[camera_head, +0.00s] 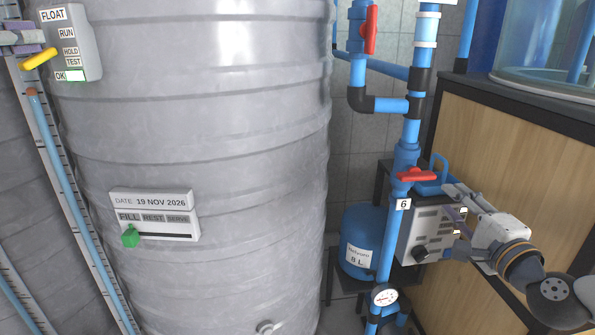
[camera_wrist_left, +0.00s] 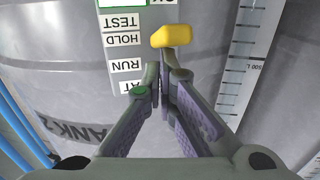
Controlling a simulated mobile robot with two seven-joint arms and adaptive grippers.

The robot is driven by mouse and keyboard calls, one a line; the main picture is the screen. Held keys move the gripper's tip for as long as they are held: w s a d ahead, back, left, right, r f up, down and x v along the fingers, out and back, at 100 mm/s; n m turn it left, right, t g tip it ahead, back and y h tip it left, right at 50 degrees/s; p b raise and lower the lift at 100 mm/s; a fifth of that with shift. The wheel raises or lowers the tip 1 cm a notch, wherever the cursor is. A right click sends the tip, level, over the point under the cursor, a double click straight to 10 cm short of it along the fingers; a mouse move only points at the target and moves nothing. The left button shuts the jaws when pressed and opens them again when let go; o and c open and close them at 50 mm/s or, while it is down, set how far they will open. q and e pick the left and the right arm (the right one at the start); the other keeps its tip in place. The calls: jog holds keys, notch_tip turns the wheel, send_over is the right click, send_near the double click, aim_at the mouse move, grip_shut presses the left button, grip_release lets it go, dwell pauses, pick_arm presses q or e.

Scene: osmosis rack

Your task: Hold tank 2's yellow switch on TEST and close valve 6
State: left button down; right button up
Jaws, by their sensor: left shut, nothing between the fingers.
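Tank 2's yellow switch (camera_head: 38,58) sticks out left of the grey FLOAT box (camera_head: 85,45). It stands at about the TEST label; the left wrist view shows the yellow switch (camera_wrist_left: 171,36) between TEST and HOLD, upside down. My left gripper (camera_head: 38,40) is shut and empty, its fingertips close by the switch; contact is unclear. The gripper also shows in the left wrist view (camera_wrist_left: 160,78). Valve 6's red handle (camera_head: 417,174) lies across its vertical blue pipe, above the "6" tag. My right gripper (camera_head: 452,218) is open to the right of and below the handle.
The large grey tank (camera_head: 220,90) fills the left and middle. Another red-handled valve (camera_head: 370,30) sits higher on the pipes. A grey vented box (camera_head: 430,225) and a blue vessel (camera_head: 362,245) stand by valve 6. A wooden cabinet (camera_head: 520,130) bounds the right.

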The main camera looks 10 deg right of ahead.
jog(key=shift+s, duration=0.3)
